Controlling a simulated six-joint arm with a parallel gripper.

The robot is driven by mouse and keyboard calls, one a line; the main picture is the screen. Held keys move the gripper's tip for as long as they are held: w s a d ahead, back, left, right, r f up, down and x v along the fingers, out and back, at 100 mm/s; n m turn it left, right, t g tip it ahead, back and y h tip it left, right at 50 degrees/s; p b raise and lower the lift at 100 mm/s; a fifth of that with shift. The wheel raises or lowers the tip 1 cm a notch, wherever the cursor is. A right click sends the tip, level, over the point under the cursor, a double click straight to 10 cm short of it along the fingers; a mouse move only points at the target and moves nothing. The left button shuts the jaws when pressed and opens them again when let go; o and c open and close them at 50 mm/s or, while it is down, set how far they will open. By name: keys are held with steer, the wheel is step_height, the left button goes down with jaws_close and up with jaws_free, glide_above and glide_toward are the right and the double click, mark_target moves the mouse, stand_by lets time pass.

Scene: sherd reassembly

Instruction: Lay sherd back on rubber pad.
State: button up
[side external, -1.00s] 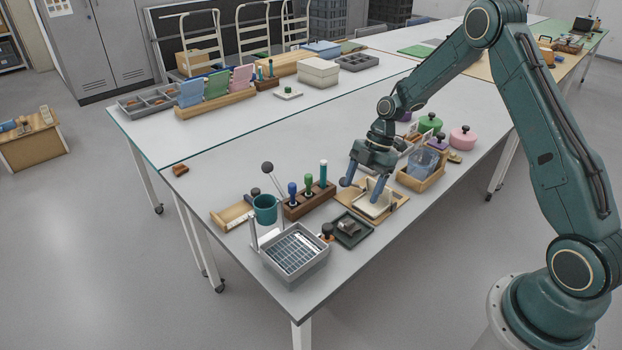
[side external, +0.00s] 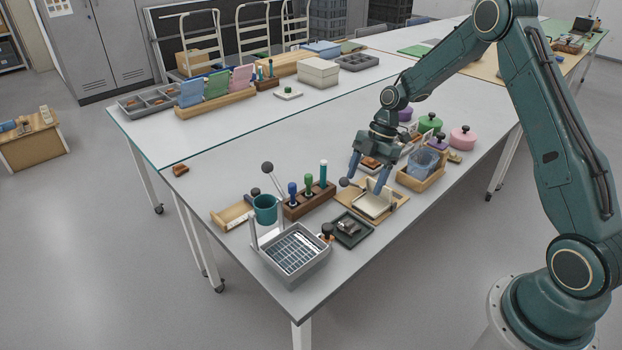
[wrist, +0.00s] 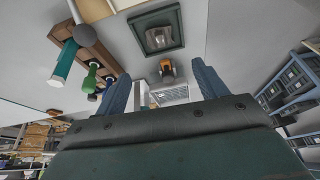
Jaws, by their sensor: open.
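My gripper (side external: 368,177) is open, its two blue fingers spread just above a wooden board with a cream slab (side external: 372,205). In the wrist view, nothing shows between the fingertips of my gripper (wrist: 168,82). A dark green square pad or tray (side external: 366,236) lies in front of the board, with a small grey-brown piece (side external: 348,227) on it. The piece also shows in the wrist view (wrist: 162,38), inside the dark square's rim (wrist: 180,16). It may be the sherd on the rubber pad; I cannot tell for sure.
A grey basin with a grid (side external: 295,250) stands at the front corner. A wooden tool block (side external: 309,201) and a teal mug (side external: 265,208) are left of the board. A wooden box with a clear container (side external: 422,168) is on the right.

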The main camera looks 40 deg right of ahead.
steer(key=s+a+r+m+t+h, duration=0.1)
steer(key=s+a+r+m, duration=0.15)
steer(key=r, duration=0.35)
steer(key=s+a+r+m+t+h, duration=0.1)
steer(key=s+a+r+m, duration=0.2)
steer(key=r, duration=0.4)
steer(key=s+a+r+m+h, duration=0.1)
steer(key=s+a+r+m, duration=0.15)
steer(key=s+r, duration=0.3)
steer(key=s+a+r+m+t, duration=0.1)
steer(key=s+m, duration=0.3)
steer(key=s, duration=0.4)
steer(key=s+r+m+t+h, duration=0.1)
steer(key=s+r+m, duration=0.3)
steer(key=s, duration=0.4)
steer(key=shift+s+a+r+m+t, duration=0.4)
steer(key=shift+m+t, duration=0.3)
steer(key=shift+t, duration=0.1)
steer(key=shift+w, duration=0.1)
